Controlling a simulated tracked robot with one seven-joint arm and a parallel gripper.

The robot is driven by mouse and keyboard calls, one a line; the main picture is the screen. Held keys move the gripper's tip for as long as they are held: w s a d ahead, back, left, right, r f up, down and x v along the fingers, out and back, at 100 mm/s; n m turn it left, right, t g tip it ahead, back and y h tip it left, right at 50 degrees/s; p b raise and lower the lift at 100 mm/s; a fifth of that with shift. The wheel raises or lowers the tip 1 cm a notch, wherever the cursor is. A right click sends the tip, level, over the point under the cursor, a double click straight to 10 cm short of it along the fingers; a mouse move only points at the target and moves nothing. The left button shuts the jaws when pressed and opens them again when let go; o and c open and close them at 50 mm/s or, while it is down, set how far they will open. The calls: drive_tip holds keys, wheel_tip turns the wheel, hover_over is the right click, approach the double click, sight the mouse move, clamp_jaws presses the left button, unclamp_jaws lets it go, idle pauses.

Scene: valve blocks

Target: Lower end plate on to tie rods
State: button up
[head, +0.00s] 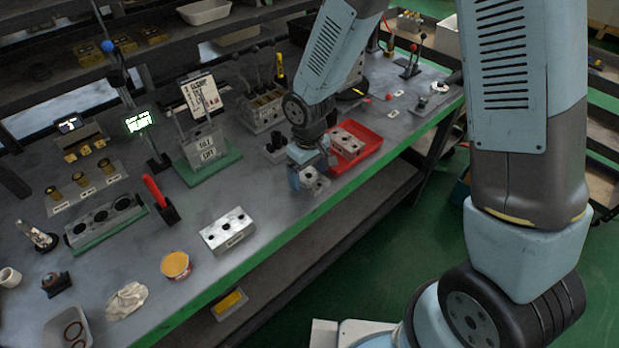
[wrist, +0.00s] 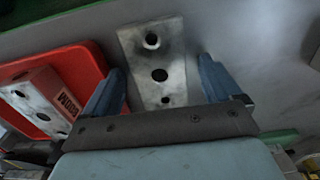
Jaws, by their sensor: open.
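My gripper (head: 305,168) is low over the bench's front edge, left of the red tray (head: 366,157). In the wrist view its fingers (wrist: 160,72) are open, one on each side of a pale metal block (wrist: 176,88) with several holes, with gaps visible. This block (head: 316,183) shows partly below the gripper in the head view. I cannot tell whether it is the end plate. Another pale drilled block (head: 352,133) with lettering sits in the tray. Thin upright rods (head: 178,128) rise at a lettered block stack (head: 204,148) on a green base (head: 215,170).
A drilled block (head: 225,232) stands near the front edge, with an orange-topped tub (head: 176,264) and a crumpled cloth (head: 127,300) to its left. A red-handled tool (head: 155,191) stands upright in a holder. A lit display (head: 139,122) stands left of the stack.

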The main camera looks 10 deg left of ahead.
drive_tip(key=shift+c, duration=0.4)
drive_tip(key=c, duration=1.2)
drive_tip(key=shift+c, duration=0.3)
drive_tip(key=shift+r, duration=0.1)
